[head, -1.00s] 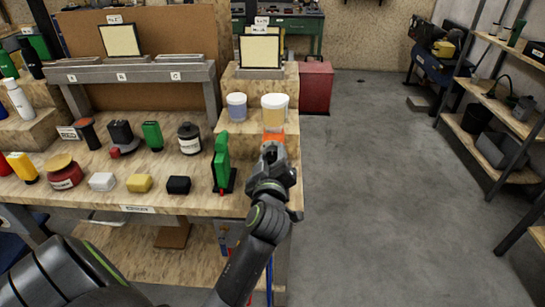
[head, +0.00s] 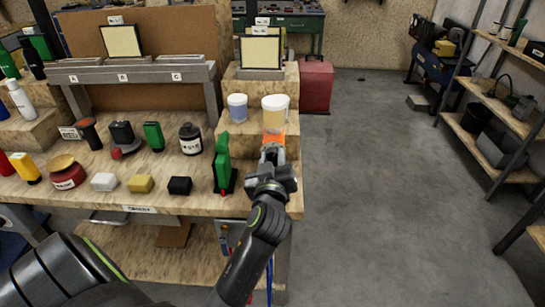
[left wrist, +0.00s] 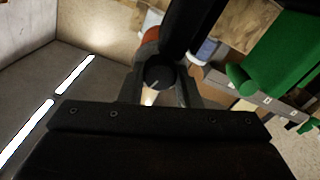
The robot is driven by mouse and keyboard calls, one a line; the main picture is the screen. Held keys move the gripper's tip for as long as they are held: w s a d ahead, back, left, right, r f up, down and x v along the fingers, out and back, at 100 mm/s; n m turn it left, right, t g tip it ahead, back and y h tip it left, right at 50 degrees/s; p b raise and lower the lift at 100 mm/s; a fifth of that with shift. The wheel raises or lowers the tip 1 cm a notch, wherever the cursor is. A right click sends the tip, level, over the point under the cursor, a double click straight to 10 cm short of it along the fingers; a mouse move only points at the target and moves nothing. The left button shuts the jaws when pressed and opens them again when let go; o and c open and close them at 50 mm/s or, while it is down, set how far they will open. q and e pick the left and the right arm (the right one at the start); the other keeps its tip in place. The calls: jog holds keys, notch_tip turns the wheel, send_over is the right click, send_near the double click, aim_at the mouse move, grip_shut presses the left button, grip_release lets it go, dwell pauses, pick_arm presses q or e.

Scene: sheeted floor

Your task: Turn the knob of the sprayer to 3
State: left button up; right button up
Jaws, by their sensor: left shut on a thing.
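The sprayer stands at the right end of the workbench, with an orange body (head: 274,136) and a pale yellow cup with a white lid (head: 274,112) on top. Its dark round knob (left wrist: 158,76) shows in the left wrist view, with a light pointer line on its face. My left gripper (head: 272,154) reaches the near side of the sprayer. In the left wrist view its two fingers (left wrist: 160,88) are shut on the knob, one on each side. Any numbers around the knob are hidden or too small to read. My right gripper is not in view.
A green tool (head: 222,163) stands upright close to the left of my gripper. A blue-filled cup (head: 237,107) is left of the sprayer. Black, yellow and white blocks lie along the bench (head: 215,203) front. Open floor (head: 375,190) lies to the right.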

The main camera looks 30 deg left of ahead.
pick_arm(q)
jog(key=m+p, duration=0.1)
jog(key=m, duration=0.3)
jog(key=shift+r+m, duration=0.1)
jog(key=shift+m, duration=0.2)
jog(key=shift+m+p, duration=0.85)
jog(key=shift+m, duration=0.85)
jog(key=o, duration=1)
